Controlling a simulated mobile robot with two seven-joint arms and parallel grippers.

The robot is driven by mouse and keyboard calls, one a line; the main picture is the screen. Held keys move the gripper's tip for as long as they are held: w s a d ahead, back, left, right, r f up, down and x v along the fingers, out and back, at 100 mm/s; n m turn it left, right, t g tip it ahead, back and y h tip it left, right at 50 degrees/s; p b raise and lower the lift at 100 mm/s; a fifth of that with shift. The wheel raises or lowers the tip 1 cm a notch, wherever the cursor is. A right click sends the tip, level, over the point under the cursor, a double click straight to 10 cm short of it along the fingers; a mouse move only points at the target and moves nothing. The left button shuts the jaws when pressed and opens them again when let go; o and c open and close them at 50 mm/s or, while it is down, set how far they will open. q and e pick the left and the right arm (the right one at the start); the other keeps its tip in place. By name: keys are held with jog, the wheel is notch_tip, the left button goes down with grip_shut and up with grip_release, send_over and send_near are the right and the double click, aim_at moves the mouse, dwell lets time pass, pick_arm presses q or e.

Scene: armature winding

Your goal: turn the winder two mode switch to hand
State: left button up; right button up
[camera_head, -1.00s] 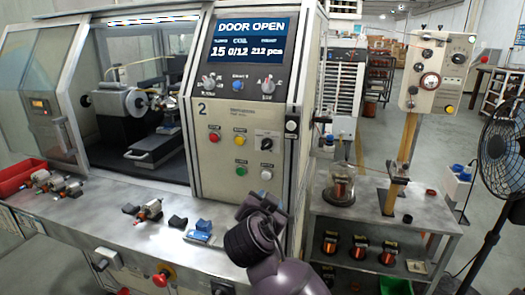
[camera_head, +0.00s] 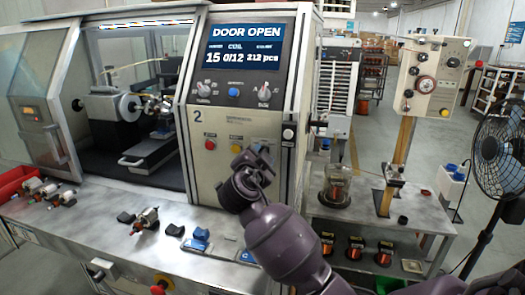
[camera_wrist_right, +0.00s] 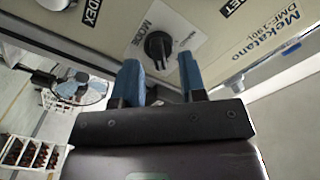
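Winder two is the machine with a large "2" on its beige front panel (camera_head: 205,165) and a screen (camera_head: 243,45) reading "DOOR OPEN". In the right wrist view its mode switch (camera_wrist_right: 157,46) is a black rotary knob on a white plate labelled "MODE". My right gripper (camera_wrist_right: 159,60) is open, with its two blue fingers apart and the knob between and just beyond their tips. I cannot tell whether they touch it. In the head view my right gripper (camera_head: 254,160) is in front of the lower panel and hides the switch. My left gripper is not in view.
Red (camera_head: 210,144) and yellow (camera_head: 236,149) buttons sit left of my gripper. Knobs (camera_head: 264,93) are above it. The metal bench (camera_head: 100,235) below holds armatures and blue parts. A post (camera_head: 395,165) with a control box and a fan (camera_head: 500,150) stand to the right.

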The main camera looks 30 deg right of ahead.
jog(key=shift+x, duration=0.95)
